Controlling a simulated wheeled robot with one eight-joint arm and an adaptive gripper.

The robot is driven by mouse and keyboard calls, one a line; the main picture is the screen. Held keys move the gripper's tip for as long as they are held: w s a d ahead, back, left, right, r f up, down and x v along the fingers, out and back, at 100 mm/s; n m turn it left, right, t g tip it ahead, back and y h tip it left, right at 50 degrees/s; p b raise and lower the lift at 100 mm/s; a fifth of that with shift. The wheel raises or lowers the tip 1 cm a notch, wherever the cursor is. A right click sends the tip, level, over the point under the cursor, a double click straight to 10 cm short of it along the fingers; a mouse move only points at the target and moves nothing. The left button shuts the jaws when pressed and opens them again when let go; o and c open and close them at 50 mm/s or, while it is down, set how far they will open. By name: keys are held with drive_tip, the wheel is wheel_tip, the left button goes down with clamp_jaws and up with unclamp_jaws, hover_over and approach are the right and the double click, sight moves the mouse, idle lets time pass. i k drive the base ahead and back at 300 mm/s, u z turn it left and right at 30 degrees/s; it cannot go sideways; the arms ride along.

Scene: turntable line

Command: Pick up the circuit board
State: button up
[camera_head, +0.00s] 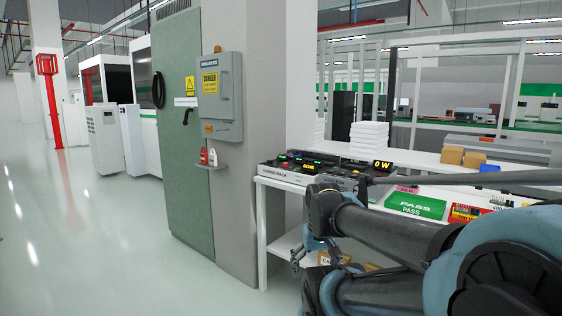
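I cannot make out a circuit board for certain in this view; my arm covers much of the bench's right part. My gripper (298,262) hangs small and partly hidden below the arm's bent joint, just in front of the bench's left end. It is too small to tell whether its fingers are open or shut, and I see nothing clearly held in it. The white bench (290,187) carries a dark control panel (312,170) with lit displays and buttons, and a green PASS bin (415,205) to the right of it.
A grey pillar with an electrical box (222,98) and a green cabinet (185,140) stand left of the bench. White stacks (369,139) and small brown boxes (453,155) sit farther back. A red stand (50,100) is far left. The floor (90,240) at left is open.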

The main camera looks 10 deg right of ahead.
sight(290, 153)
drive_tip(key=u, duration=0.1)
drive_tip(key=i, duration=1.55)
drive_tip(key=u, duration=0.4)
